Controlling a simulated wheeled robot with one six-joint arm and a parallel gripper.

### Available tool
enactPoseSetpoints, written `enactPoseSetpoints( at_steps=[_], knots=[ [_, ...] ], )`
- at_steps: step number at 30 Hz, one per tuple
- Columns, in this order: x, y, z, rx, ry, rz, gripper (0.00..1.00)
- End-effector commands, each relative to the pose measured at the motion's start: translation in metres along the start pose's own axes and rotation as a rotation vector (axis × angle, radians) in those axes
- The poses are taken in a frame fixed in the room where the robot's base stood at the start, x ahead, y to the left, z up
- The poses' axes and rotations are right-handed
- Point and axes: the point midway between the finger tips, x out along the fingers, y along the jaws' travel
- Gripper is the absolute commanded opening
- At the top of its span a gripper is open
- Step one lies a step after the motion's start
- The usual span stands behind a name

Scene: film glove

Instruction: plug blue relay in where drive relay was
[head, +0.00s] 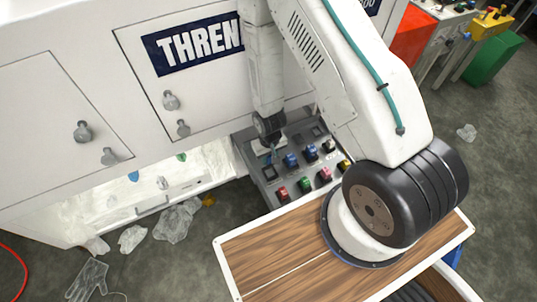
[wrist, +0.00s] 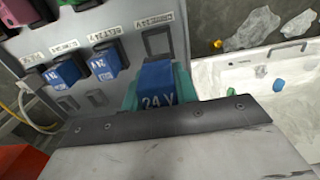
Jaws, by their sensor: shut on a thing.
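My gripper (head: 269,150) is over the far left part of the grey relay panel (head: 259,185). In the wrist view its teal fingertips (wrist: 158,90) are shut on a blue relay (wrist: 157,82) marked "24 V". An empty dark socket (wrist: 158,41) lies just beyond the held relay; an empty socket also shows in the head view (head: 269,173). The held relay looks out of the socket; I cannot tell whether it touches the panel. Two other blue relays (wrist: 65,71) (wrist: 105,60) sit in the panel.
Red, green and yellow relays fill other sockets near the wooden tabletop (head: 260,252). The white machine cabinet (head: 75,90) stands close behind the panel. A white bin (wrist: 262,85) with small coloured pieces is beside it. Crumpled film (head: 174,222) lies on the floor.

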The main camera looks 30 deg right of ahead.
Motion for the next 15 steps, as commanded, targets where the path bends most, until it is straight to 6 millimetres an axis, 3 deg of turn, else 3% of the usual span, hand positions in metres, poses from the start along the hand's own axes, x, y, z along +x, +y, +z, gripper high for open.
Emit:
enactPoseSetpoints(
  at_steps=[5,15],
  knots=[
    [0.000,0.001,0.005,0.002,0.000,0.000,0.01],
    [0.032,0.002,0.004,0.005,-0.001,0.000,0.01]
  ],
)
